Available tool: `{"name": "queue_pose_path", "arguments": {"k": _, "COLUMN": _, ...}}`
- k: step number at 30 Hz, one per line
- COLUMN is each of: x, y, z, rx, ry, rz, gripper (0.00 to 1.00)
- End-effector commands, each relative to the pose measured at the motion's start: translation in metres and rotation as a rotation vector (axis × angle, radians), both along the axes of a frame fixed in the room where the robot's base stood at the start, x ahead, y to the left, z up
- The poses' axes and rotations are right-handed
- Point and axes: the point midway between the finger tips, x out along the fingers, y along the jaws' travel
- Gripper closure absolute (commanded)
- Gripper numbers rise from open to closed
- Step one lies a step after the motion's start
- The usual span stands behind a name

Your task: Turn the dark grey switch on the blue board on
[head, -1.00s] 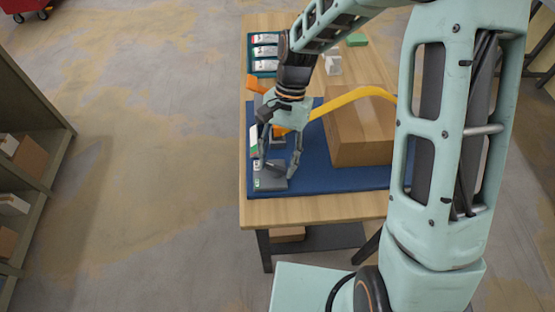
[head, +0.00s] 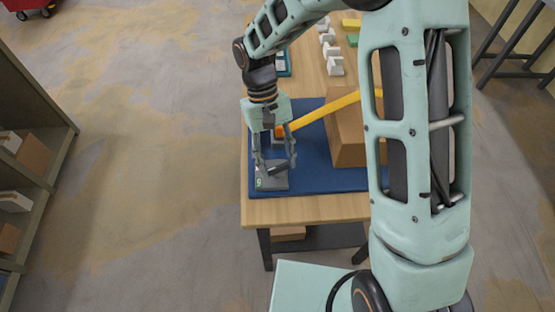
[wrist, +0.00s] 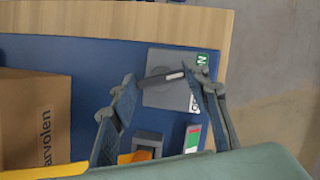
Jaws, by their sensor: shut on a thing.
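The dark grey switch (head: 272,180) sits at the near left corner of the blue board (head: 330,178). In the wrist view the switch (wrist: 165,97) has a raised lever (wrist: 160,77) with a white mark at its right end. The mark points right and slightly up, nearer the green ON label (wrist: 203,60) than the partly hidden white label (wrist: 195,103). My gripper (head: 275,170) reaches down over the switch. In the wrist view my gripper (wrist: 161,79) has one finger at each end of the lever and is shut on it.
A cardboard box (head: 347,132) stands on the board, right of my gripper. A yellow cable (head: 322,110) runs past it to an orange part (head: 279,131) behind my gripper. A red, green and white panel (wrist: 192,138) lies close to my fingers in the wrist view. Several white blocks (head: 335,66) stand farther back.

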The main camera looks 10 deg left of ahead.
Motion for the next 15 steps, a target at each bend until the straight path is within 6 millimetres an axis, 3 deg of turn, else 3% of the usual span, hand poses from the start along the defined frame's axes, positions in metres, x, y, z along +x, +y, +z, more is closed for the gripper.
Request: {"name": "queue_pose_path", "arguments": {"k": 15, "x": 0.0001, "y": 0.0018, "z": 0.0005, "rx": 0.002, "ry": -0.003, "rz": 0.172, "gripper": 0.81}}
